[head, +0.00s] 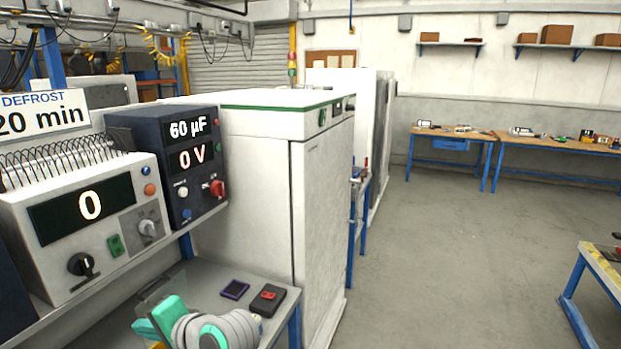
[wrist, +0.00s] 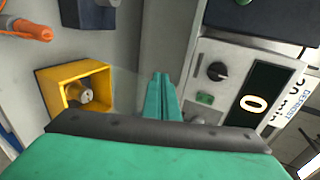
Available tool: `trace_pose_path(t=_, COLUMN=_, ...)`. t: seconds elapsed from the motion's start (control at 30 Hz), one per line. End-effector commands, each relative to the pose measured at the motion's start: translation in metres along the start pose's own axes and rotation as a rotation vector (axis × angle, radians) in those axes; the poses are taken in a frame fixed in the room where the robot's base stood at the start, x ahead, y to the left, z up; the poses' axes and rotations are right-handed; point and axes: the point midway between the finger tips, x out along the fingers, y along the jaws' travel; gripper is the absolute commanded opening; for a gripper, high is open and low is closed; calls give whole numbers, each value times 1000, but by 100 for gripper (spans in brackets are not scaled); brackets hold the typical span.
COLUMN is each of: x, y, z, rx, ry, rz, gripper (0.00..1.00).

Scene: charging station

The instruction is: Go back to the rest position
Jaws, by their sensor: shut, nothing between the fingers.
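My gripper (wrist: 164,78) shows in the wrist view with its two teal fingers together and nothing between them. In the head view, my grey and teal wrist and gripper (head: 160,318) are at the bottom edge, in front of the grey bench, partly cut off. In the wrist view the fingers point between a yellow box (wrist: 58,75) with a grey round plug or knob in it and the white instrument (wrist: 222,85). I cannot tell how far the fingers are from either.
In the head view, the white instrument (head: 90,225) reads 0. A dark unit (head: 165,165) reads 60 µF and 0 V. A red-and-black device (head: 267,300) and a dark flat pad (head: 235,290) lie on the bench. A white cabinet (head: 320,210) stands behind; open floor lies right.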

Motion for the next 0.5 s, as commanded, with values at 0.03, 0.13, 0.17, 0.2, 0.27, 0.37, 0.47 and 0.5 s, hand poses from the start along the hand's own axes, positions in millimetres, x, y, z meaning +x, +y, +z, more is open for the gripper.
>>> trace_pose_path(t=0.03, x=1, y=8, z=-2, rx=1, ry=9, rz=2, gripper=0)
trace_pose_path(t=0.13, x=2, y=22, z=-8, rx=0, ry=35, rz=1, gripper=0)
trace_pose_path(t=0.17, x=2, y=26, z=-9, rx=-2, ry=44, rz=-1, gripper=0)
trace_pose_path(t=0.2, x=3, y=33, z=-11, rx=-2, ry=54, rz=0, gripper=0)
trace_pose_path(t=0.27, x=3, y=43, z=-15, rx=-5, ry=73, rz=-2, gripper=0)
trace_pose_path(t=0.37, x=2, y=63, z=-22, rx=-10, ry=111, rz=0, gripper=0)
trace_pose_path(t=0.47, x=1, y=90, z=-28, rx=-20, ry=156, rz=4, gripper=0)
trace_pose_path(t=0.5, x=0, y=104, z=-31, rx=-26, ry=179, rz=7, gripper=0)
